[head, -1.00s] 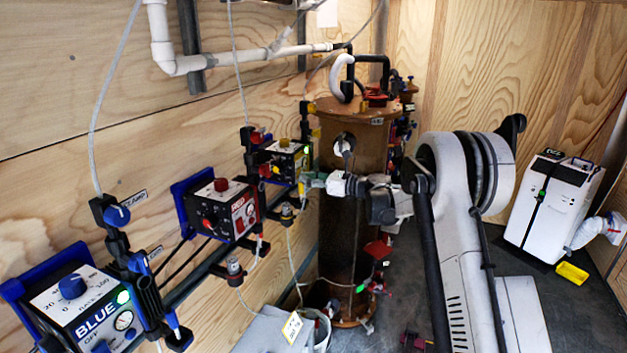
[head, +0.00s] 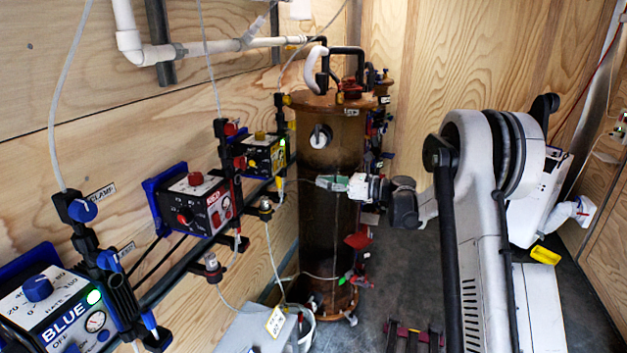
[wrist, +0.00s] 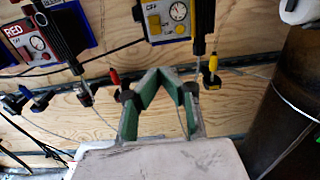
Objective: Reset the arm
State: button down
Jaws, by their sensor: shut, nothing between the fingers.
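My arm stands at the right of the head view and reaches left. My gripper (head: 330,183) has green-lined fingers and hangs in front of the tall brown column (head: 325,235), apart from the wall as far as I can tell. In the wrist view my gripper (wrist: 158,76) has its two fingers meeting at the tips, with nothing between them. The wrist view faces the plywood wall, with the RED control box (wrist: 28,45) at left and a yellow-faced box (wrist: 168,18) at top centre. The brown column also shows at its right edge (wrist: 303,85).
The BLUE box (head: 62,308), RED box (head: 192,205) and yellow box (head: 264,157) line the left wall with hoses and valves. A grey container (head: 250,330) stands low in front. A white machine (head: 530,215) is partly hidden behind my arm. Some floor (head: 400,270) is clear.

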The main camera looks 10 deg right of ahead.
jog(key=shift+s, duration=0.1)
dwell(0.3)
jog(key=s+a+r+n+g+h, duration=0.1)
jog(key=s+a+r+n+h, duration=0.3)
jog(key=s, duration=0.6)
jog(key=s+a+r+n+g+h, duration=0.2)
jog(key=s+a+r+n+h, duration=0.25)
jog(key=s, duration=0.55)
jog(key=s+d+f+n+h, duration=0.1)
jog(key=s+f+n+h, duration=0.1)
jog(key=s+n, duration=0.3)
jog(key=s+d+f+n+h, duration=0.2)
jog(key=s+n, duration=0.3)
jog(key=s, duration=0.9)
jog(key=s+d+f+n+h, duration=0.1)
jog(key=s+f+n+h, duration=0.1)
jog(key=s+n, duration=0.4)
jog(key=s, duration=0.3)
jog(key=shift+s+d+t, duration=0.3)
jog(key=shift+d+t, duration=0.1)
jog(key=shift+f+h, duration=0.1)
jog(key=shift+h, duration=0.15)
